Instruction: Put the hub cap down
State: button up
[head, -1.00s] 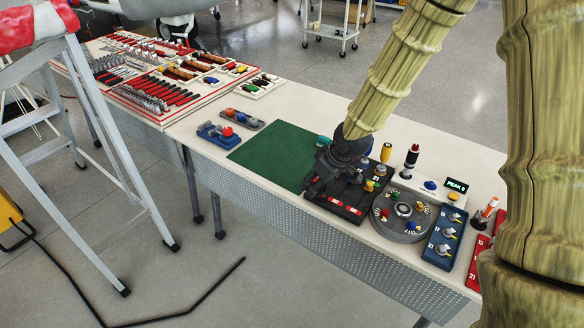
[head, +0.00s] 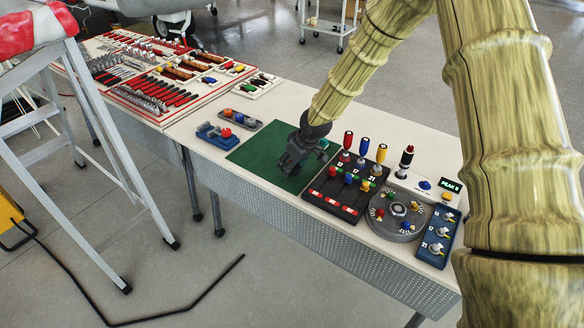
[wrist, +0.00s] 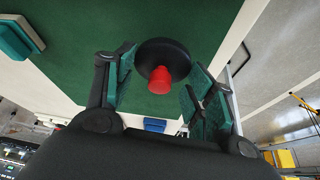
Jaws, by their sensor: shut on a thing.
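The hub cap (wrist: 176,50), a black disc with a red knob, is between the two fingers of my gripper (wrist: 158,88) in the wrist view. My gripper is shut on it, with the green mat (wrist: 85,40) behind it. In the head view, my gripper (head: 288,168) is over the right part of the green mat (head: 250,152). I cannot make out the hub cap there. Whether it touches the mat is unclear.
A black tray (head: 345,213) with screwdrivers and coloured pieces stands right of the mat, beside a grey round turntable (head: 407,231). A blue holder (head: 215,138) stands at the mat's left. A teal block (wrist: 14,38) lies near the mat's edge. The mat's left part is clear.

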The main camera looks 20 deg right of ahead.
jog(key=shift+f, duration=1.25)
jog(key=shift+f, duration=0.1)
jog(key=o, duration=1)
jog(key=b+v, duration=0.1)
jog(key=v, duration=1.1)
jog(key=shift+s, duration=0.1)
